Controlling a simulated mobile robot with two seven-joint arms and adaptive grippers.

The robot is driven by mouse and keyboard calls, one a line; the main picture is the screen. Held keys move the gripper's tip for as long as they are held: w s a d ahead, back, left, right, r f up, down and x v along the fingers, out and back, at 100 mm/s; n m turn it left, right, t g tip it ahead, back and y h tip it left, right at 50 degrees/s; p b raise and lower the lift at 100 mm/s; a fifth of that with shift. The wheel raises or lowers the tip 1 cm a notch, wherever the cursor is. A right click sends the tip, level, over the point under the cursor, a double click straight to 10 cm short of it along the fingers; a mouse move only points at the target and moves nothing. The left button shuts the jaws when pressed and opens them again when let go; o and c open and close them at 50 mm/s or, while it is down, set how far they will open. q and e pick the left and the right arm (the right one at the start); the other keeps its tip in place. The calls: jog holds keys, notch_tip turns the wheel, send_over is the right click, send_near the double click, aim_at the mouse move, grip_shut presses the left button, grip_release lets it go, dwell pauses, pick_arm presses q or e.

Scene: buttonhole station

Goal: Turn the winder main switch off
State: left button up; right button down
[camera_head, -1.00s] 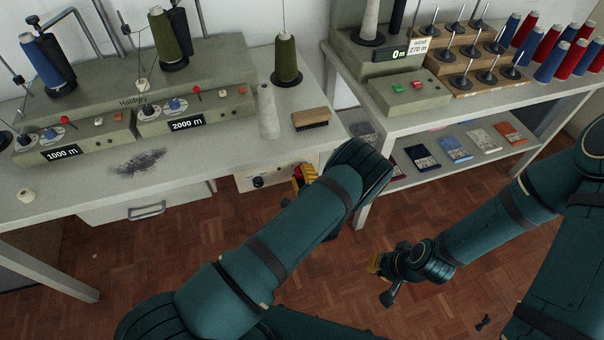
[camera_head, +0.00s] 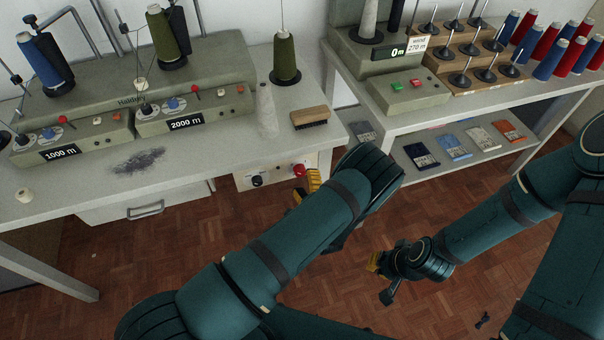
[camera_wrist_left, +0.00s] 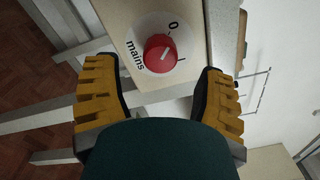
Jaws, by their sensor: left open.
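The main switch is a red round knob (camera_wrist_left: 161,53) on a white dial marked "mains", "0" and "I" in the left wrist view. A short pale pointer line shows on it, but I cannot tell surely which mark it points at. In the head view the red knob (camera_head: 299,170) is on the panel below the winder table. My left gripper (camera_head: 309,187) is just right of and below it. In the left wrist view its yellow fingers (camera_wrist_left: 160,92) are apart, with the knob ahead between them, seemingly untouched. My right gripper (camera_head: 378,270) hangs over the floor, its fingertips unclear.
A black knob (camera_head: 257,181) is left of the red one on the same panel (camera_head: 276,179). The table (camera_head: 215,155) above holds a brush (camera_head: 310,118) and thread cones. A shelf unit (camera_head: 410,182) stands to the right. Open floor lies below.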

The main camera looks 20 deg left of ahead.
pick_arm(q)
jog(key=v, duration=0.8)
jog(key=shift+s, duration=0.1)
